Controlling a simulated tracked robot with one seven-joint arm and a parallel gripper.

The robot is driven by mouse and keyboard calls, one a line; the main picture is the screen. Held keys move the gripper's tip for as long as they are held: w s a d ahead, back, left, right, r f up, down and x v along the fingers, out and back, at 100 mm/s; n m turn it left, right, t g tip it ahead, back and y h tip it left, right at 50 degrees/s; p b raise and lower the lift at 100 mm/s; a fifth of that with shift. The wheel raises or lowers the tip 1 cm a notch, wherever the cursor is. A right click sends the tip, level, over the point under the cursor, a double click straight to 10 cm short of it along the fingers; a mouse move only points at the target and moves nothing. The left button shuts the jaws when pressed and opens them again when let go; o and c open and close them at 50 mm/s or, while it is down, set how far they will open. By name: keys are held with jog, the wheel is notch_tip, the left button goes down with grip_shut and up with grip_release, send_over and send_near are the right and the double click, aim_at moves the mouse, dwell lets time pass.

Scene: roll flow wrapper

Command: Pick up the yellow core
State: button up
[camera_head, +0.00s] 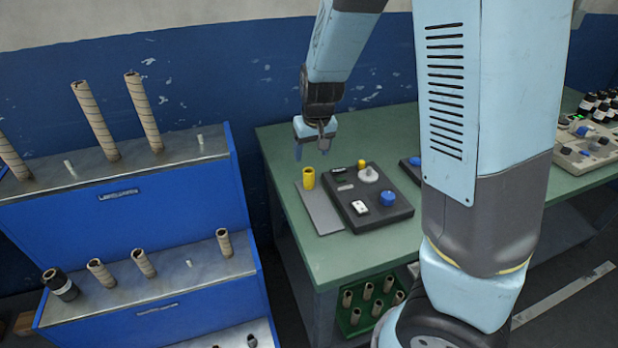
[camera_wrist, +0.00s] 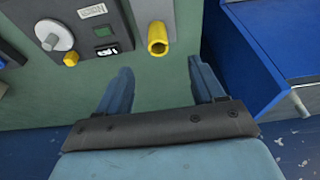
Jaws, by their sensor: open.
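The yellow core (camera_head: 309,178) stands upright at the far left end of the green table, on or beside a grey plate (camera_head: 321,211). In the wrist view the yellow core (camera_wrist: 158,40) appears as a hollow tube, above the gap between the fingers. My gripper (camera_head: 312,150) is above and slightly behind the core in the head view. In the wrist view my gripper (camera_wrist: 160,82) is open, with two blue fingers apart and nothing between them. The core and the fingers do not appear to touch.
A dark control panel (camera_head: 368,200) with a white knob, a blue knob and a yellow button lies right of the core. A blue shelf unit (camera_head: 120,230) with brown cores stands left of the green table (camera_head: 345,262). More brown cores stand in a green tray (camera_head: 345,322) below.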

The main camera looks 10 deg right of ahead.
aim_at(309, 172)
jog(key=x, duration=0.6)
jog(key=shift+d, duration=0.2)
jog(key=shift+x, duration=3.25)
jog(key=shift+w+a+r, duration=0.1)
jog(key=shift+w, duration=0.05)
jog(key=c, duration=1)
